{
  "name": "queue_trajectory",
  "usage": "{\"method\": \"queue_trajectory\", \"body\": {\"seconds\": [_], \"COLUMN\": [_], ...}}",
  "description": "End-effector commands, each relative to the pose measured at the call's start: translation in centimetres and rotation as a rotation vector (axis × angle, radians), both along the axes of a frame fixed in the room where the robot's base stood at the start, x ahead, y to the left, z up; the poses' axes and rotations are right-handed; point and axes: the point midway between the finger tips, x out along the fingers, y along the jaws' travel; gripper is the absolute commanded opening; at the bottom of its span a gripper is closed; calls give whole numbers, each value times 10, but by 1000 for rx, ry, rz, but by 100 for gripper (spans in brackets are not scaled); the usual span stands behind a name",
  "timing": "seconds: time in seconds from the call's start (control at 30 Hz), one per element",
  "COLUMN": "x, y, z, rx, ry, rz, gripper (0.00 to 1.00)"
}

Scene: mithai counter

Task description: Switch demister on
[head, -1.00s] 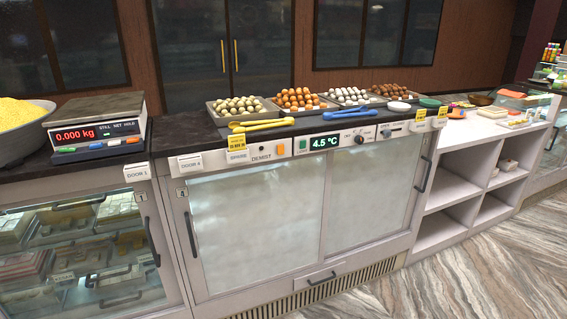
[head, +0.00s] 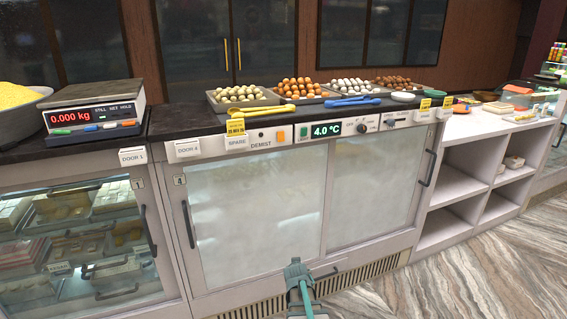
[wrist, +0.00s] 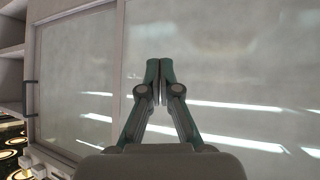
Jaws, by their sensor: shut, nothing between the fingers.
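The label DEMIST (head: 261,144) is on the pale control strip along the top front of the middle cabinet. A small dark round part (head: 261,134) sits just above it, and an orange switch (head: 281,136) sits to its right. I cannot tell the switch's position. The cabinet's sliding glass doors (head: 250,205) look fogged; the glass also shows in the wrist view (wrist: 230,55). My gripper (head: 295,266) is low in front of the cabinet, well below the strip and touching none of its controls. In the wrist view its fingertips (wrist: 159,68) are together and empty.
The strip also holds a SPARE label (head: 237,142) under a yellow tag, a 4.0 °C display (head: 326,129) and a knob (head: 362,127). Trays of sweets (head: 243,97) and blue tongs (head: 353,101) lie on the counter above. A scale (head: 93,108) stands left. Floor at right is clear.

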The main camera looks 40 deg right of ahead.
Motion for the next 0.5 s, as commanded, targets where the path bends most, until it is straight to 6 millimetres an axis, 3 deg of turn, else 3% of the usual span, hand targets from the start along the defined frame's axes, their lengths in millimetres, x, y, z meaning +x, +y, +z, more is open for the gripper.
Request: {"method": "queue_trajectory", "body": {"seconds": [0.03,0.2,0.33,0.5], "x": [11,35,44,52], "y": [-26,-85,-105,-98], "z": [27,132,210,294], "rx": [-56,-244,-373,-503], "ry": [-90,-390,-603,-861], "rz": [-16,-24,10,111], "gripper": [0,0,0,0]}}
